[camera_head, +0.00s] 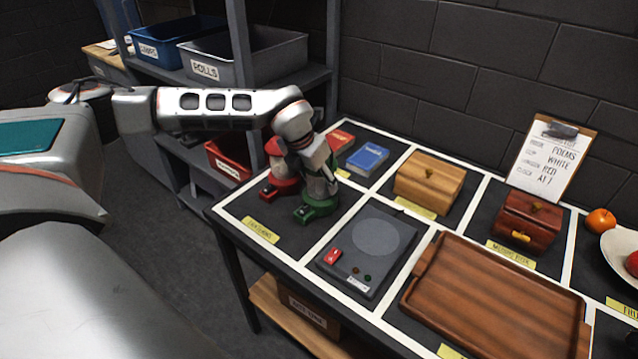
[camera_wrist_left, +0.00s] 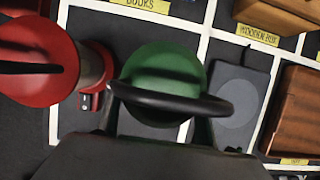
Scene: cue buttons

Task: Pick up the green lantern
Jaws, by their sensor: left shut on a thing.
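The green lantern (camera_head: 318,208) stands upright in the lanterns section at the left end of the table, with its green base on the dark surface. In the left wrist view its round green top (camera_wrist_left: 163,75) and black handle fill the middle. My left gripper (camera_head: 318,160) is shut on the green lantern, coming from above, and hides much of its upper part. The red lantern (camera_head: 283,184) stands close beside it on the left, partly behind my wrist; its red top also shows in the left wrist view (camera_wrist_left: 35,65). My right gripper is not in view.
A grey device (camera_head: 365,250) with a round plate and red switch lies right of the lanterns.

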